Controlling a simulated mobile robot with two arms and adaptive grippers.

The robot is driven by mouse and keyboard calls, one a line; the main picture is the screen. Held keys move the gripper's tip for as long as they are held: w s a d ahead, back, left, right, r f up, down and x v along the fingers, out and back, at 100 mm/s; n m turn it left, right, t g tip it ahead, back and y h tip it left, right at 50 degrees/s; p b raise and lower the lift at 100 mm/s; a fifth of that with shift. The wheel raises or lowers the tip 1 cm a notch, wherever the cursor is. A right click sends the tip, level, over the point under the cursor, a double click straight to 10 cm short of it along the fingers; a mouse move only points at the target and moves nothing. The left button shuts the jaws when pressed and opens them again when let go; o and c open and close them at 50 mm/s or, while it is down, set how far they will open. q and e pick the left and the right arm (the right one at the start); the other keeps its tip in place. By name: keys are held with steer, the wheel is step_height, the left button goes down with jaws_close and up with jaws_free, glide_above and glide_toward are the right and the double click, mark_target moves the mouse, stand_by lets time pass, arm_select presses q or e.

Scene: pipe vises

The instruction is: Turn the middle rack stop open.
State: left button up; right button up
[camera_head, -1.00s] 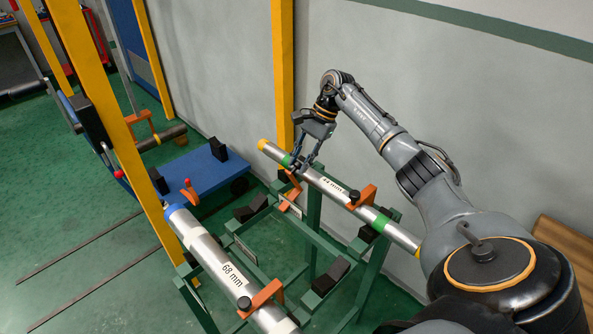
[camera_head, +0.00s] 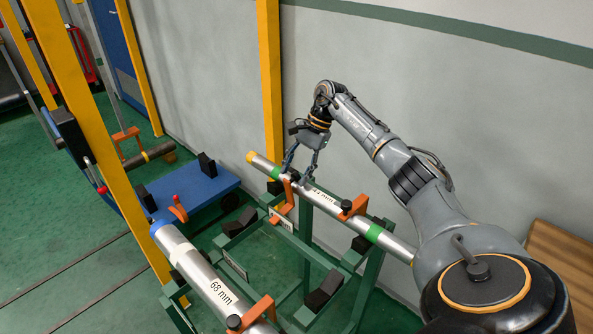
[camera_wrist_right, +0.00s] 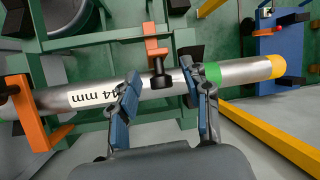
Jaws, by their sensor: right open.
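My right gripper (camera_head: 299,170) is open above the far part of the silver 44 mm pipe (camera_head: 325,199). In the wrist view its two blue-grey fingers (camera_wrist_right: 163,84) stand on either side of the black knob of an orange stop (camera_wrist_right: 157,48). The stop's orange arm points away from the pipe; in the head view this stop (camera_head: 285,203) hangs at the pipe's front side. Contact with the knob cannot be told. A second orange stop (camera_head: 352,207) lies across the same pipe, and a third (camera_head: 258,312) lies on the 68 mm pipe (camera_head: 208,280). My left gripper is not in view.
The green rack (camera_head: 318,258) carries both pipes, with black pads between. A blue cart (camera_head: 190,187) and yellow posts (camera_head: 270,90) stand beyond it. The grey wall (camera_head: 420,110) is close behind my right arm. Open floor lies at the left.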

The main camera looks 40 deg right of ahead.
steer(key=v, duration=1.2)
